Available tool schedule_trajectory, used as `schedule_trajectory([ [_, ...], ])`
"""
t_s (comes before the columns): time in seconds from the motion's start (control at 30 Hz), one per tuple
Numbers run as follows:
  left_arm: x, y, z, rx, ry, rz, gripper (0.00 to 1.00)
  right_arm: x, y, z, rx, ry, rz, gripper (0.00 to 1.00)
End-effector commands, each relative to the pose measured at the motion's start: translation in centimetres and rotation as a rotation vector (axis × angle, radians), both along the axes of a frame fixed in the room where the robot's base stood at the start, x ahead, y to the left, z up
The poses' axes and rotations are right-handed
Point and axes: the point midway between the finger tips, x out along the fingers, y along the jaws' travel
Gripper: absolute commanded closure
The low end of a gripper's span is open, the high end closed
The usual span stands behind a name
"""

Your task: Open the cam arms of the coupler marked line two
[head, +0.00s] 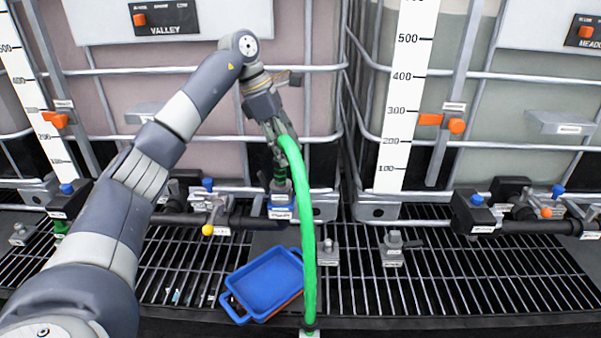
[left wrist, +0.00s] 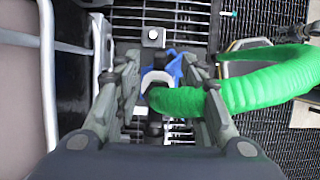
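A coupler (head: 279,187) sits at the end of the thick green hose (head: 308,230), low in front of the left tank, above a blue labelled block (head: 281,212). I cannot read its label. In the left wrist view, a pale collar (left wrist: 156,78) and blue parts (left wrist: 175,66) show at the hose end (left wrist: 180,101). My left gripper (head: 274,150) points down over the coupler. In the wrist view, its fingers (left wrist: 162,75) are apart on either side of the hose end, with gaps showing. The cam arms cannot be made out clearly. My right gripper is out of view.
A blue tray (head: 236,283) lies on the dark grating (head: 440,280). A yellow-knobbed valve handle (head: 207,229) is left of the coupler. Grey labelled fittings (head: 327,253) (head: 392,249) stand to the right. Tank cage bars (head: 310,140) rise close behind. The green hose arcs down in front.

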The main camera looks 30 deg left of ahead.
Motion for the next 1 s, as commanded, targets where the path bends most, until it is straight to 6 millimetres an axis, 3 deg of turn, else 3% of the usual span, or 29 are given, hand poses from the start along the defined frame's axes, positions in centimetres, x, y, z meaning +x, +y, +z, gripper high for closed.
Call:
schedule_trajectory([
  [0.2, 0.8, -1.5, -3.9, 0.0, 0.005, -0.001, 0.63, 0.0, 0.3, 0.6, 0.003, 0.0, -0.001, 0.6],
  [0.4, 1.3, -2.3, -6.2, -0.002, 0.001, 0.0, 0.63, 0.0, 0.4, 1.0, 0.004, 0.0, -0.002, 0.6],
  [0.8, 1.5, -2.6, -7.0, -0.002, -0.001, 0.0, 0.63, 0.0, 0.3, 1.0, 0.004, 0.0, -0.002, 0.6],
  [0.97, 1.5, -2.6, -7.0, -0.002, -0.001, 0.001, 1.0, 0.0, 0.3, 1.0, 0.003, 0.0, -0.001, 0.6],
  [1.0, 1.5, -2.6, -7.0, -0.002, -0.001, 0.001, 1.0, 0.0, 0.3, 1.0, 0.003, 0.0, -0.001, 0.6],
])
